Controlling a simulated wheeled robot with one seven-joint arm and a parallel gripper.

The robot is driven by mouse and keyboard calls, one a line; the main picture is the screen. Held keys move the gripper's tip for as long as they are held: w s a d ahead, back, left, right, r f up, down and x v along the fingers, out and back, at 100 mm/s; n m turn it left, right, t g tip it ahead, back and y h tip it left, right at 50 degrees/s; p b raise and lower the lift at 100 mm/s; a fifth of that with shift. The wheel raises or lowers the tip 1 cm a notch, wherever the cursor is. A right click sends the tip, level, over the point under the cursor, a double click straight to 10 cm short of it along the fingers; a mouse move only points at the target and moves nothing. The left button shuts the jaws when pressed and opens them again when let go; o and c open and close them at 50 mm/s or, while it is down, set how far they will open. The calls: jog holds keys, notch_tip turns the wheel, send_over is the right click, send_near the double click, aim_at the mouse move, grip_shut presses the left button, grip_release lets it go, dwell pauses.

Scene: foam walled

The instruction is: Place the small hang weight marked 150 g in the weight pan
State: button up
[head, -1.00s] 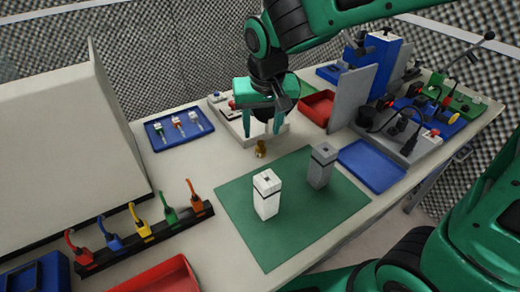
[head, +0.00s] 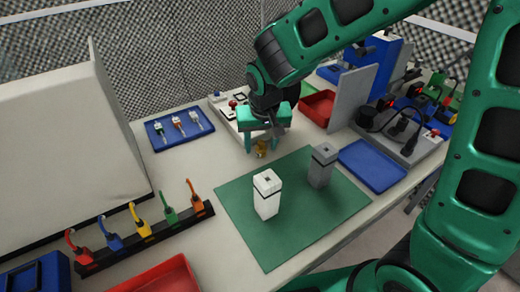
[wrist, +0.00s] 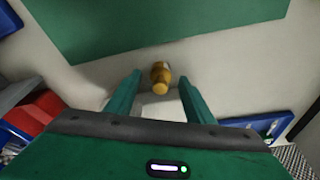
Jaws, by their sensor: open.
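A small brass hang weight (head: 261,150) stands on the bench just behind the green mat. It also shows in the wrist view (wrist: 161,76), just beyond and between the fingertips. Its marking is too small to read. My gripper (head: 262,146) is low over the bench at the weight, pointing down, with its fingers apart. In the wrist view my gripper (wrist: 160,90) is open and empty, with a finger to each side of the weight's line. I cannot pick out the weight pan for sure.
A green mat (head: 285,235) holds a white block (head: 266,197) and a grey block (head: 322,168). A blue tray (head: 180,130) lies left, a red bin (head: 318,105) and grey upright panel (head: 347,100) right. A rack of coloured hooks (head: 145,240) stands front left.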

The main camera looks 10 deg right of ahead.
aim_at(261, 142)
grip_shut()
jog(key=shift+r, duration=0.1)
jog(key=shift+r, duration=0.6)
notch_tip(261, 142, up, 3)
jog(key=shift+f, duration=0.15)
jog(key=s+a+r, duration=0.7)
jog(key=a, duration=0.1)
jog(key=shift+s+a, duration=0.35)
jog(key=shift+a, duration=0.05)
